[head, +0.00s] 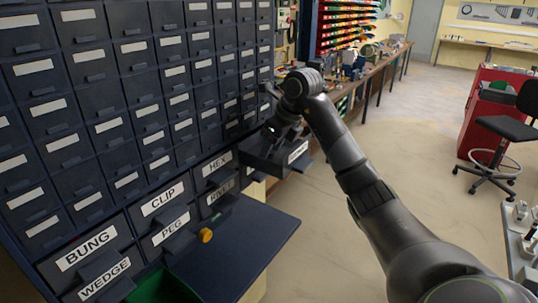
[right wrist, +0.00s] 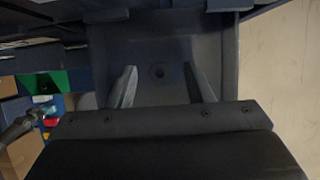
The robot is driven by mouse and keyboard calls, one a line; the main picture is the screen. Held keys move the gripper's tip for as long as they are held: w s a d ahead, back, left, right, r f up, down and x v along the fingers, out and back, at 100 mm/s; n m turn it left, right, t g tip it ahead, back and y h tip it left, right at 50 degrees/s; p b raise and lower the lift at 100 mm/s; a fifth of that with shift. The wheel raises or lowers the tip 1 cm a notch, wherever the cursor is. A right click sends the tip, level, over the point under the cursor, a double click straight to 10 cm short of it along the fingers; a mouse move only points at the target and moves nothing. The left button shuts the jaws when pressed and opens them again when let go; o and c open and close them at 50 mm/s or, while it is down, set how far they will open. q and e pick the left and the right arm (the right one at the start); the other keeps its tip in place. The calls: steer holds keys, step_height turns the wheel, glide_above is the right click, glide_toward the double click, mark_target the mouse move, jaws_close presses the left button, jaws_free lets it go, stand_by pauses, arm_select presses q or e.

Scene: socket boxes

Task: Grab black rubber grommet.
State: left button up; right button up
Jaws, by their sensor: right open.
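The black rubber grommet (right wrist: 158,71) shows in the right wrist view as a small dark ring on the floor of an open drawer (right wrist: 180,48). My right gripper (right wrist: 160,69) is open, its two fingers on either side of the grommet in the picture and not touching it. I cannot tell how far above the drawer floor the fingertips are. In the head view my right gripper (head: 274,128) is at the pulled-out dark drawer (head: 299,152), and the grommet is hidden there. My left gripper is in neither view.
The cabinet of labelled drawers (head: 105,110) fills the left, with BUNG, WEDGE, CLIP, PEG and HEX labels low down. A dark shelf (head: 255,250) juts out below, with a green bin (head: 165,288) and an orange knob-like piece (head: 206,235) near it.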

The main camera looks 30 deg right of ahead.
steer(key=shift+s, duration=0.1)
steer(key=shift+c, duration=1.4)
jaws_close()
steer(key=shift+s+d+r+b, duration=0.1)
steer(key=shift+r+b, duration=0.15)
steer(key=shift+b, duration=0.4)
steer(key=p+v, duration=0.1)
steer(key=v, duration=0.1)
steer(key=p+v, duration=0.1)
steer(key=v, duration=0.1)
steer(key=p+v, duration=0.2)
steer(key=v, duration=0.1)
steer(key=shift+s+d+f, duration=0.1)
steer(key=shift+s+d, duration=0.1)
steer(key=shift+s, duration=0.2)
steer(key=s+d+b, duration=0.3)
steer(key=s+b, duration=0.2)
steer(key=s, duration=0.2)
steer(key=s+d+b, duration=0.3)
steer(key=s+b, duration=0.2)
steer(key=s, duration=0.3)
